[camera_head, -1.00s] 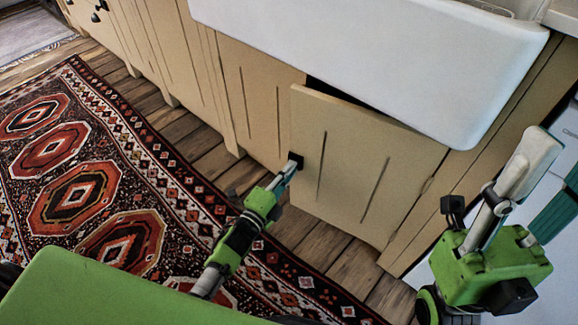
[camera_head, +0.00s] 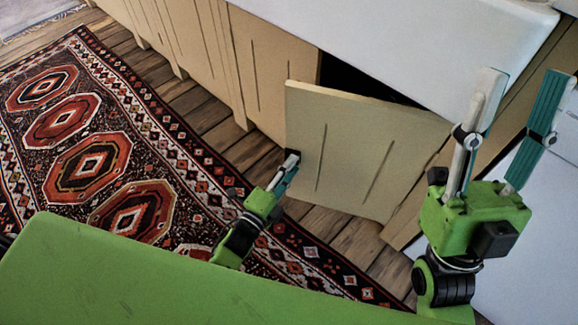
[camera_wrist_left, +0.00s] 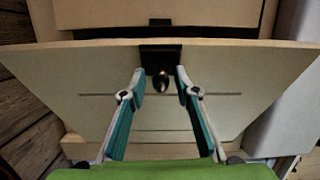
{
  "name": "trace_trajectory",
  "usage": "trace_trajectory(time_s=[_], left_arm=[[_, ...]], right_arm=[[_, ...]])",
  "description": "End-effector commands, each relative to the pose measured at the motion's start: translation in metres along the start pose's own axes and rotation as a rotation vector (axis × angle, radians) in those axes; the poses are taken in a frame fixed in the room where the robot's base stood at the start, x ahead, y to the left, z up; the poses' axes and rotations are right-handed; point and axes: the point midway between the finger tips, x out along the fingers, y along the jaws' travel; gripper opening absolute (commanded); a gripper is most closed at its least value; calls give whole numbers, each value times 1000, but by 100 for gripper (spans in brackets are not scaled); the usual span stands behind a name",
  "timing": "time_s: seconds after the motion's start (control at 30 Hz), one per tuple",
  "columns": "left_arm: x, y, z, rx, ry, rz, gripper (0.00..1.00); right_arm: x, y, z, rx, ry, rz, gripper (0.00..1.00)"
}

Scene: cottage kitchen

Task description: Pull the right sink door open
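The right sink door (camera_head: 350,150) is a beige panel under the white sink, standing partly open with a dark gap above it. Its black handle (camera_wrist_left: 161,58) is near the upper edge of its free side. My left gripper (camera_head: 291,158) is at this handle. In the left wrist view, its two teal-lined fingers (camera_wrist_left: 161,77) come in on either side of the handle, with the tips against its sides. My right gripper (camera_head: 522,82) is open and empty, raised at the right, apart from the door.
The white sink (camera_head: 430,45) overhangs the door. Other beige cabinet fronts (camera_head: 190,40) run to the left. A red patterned rug (camera_head: 165,150) lies on the wood floor (camera_head: 205,110) before the cabinets. A white surface (camera_head: 530,230) is behind my right gripper.

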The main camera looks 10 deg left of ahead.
Motion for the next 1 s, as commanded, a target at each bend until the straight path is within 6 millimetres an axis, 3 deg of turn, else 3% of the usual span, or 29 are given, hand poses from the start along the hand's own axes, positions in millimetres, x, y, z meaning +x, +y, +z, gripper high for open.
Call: trace_trajectory(time_s=[0.37, 0.8, 1.0], left_arm=[[-3, 0, 3, 0, -4, 0, 30], [-63, 0, 2, 0, -3, 1, 30], [-78, 0, 1, 1, -2, 0, 30]], right_arm=[[0, 0, 0, 1, 0, -1, 40], [0, 0, 0, 1, 1, -1, 40], [0, 0, 0, 0, 1, -1, 40]])
